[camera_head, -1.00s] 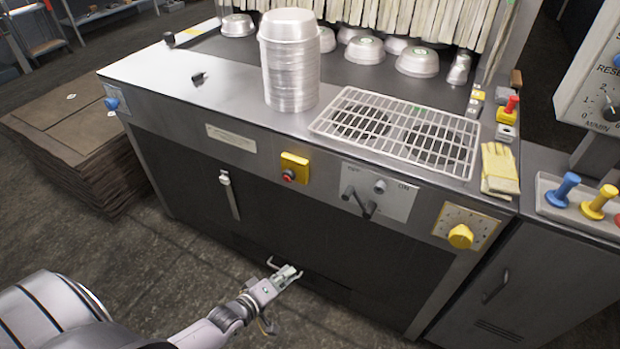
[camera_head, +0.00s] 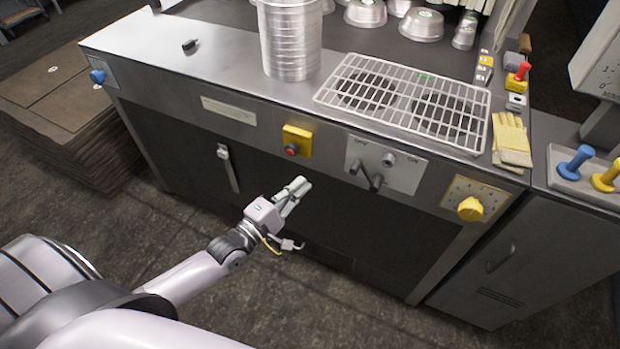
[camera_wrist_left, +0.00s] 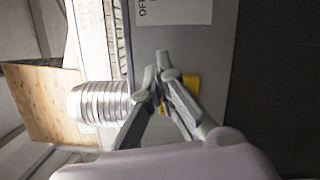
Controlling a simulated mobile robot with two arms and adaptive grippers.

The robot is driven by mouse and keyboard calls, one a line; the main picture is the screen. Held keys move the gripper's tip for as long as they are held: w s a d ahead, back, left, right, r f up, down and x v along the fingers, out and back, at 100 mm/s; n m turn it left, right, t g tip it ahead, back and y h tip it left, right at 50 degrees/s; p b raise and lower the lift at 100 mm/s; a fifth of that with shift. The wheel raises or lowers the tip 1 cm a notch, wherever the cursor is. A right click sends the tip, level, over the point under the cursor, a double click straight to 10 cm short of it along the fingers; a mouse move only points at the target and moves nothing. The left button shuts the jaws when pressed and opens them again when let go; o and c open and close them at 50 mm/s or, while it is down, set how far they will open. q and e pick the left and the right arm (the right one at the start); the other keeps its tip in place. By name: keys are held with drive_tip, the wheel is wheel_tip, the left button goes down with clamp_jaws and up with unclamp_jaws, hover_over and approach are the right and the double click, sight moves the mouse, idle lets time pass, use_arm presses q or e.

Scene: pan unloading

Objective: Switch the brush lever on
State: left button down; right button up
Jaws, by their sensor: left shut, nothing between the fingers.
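The brush lever (camera_head: 364,174) is a dark handle on a pale plate (camera_head: 408,172) marked OFF at its left and ON at its right, on the machine's front. It sits below and left of a round grey knob, nearer the OFF side; its exact setting is hard to tell. My left gripper (camera_head: 303,184) is shut and empty, in front of the machine's dark lower front, left of the lever and apart from it. In the left wrist view its fingertips (camera_wrist_left: 163,68) meet, and part of the plate (camera_wrist_left: 175,10) with OFF shows at the top; the lever is out of that view.
A yellow box with a red button (camera_head: 297,141) is just above my left gripper. A yellow dial (camera_head: 470,208) is right of the plate. A wire rack (camera_head: 402,104), gloves (camera_head: 511,140) and stacked pans (camera_head: 290,40) are on top. Floor before the machine is clear.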

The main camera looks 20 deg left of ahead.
use_arm(q)
drive_tip(key=w+d+r+p, duration=0.1)
drive_tip(key=w+d+p, duration=0.1)
drive_tip(key=w+d, duration=0.4)
drive_tip(key=shift+p+x, duration=0.3)
drive_tip(key=shift+x, duration=0.75)
drive_tip(key=shift+a, duration=0.15)
drive_tip(key=shift+d+r+m+p, duration=0.25)
drive_tip(key=shift+r+m+p, duration=0.15)
drive_tip(key=shift+p, duration=0.2)
drive_tip(key=shift+r, duration=0.1)
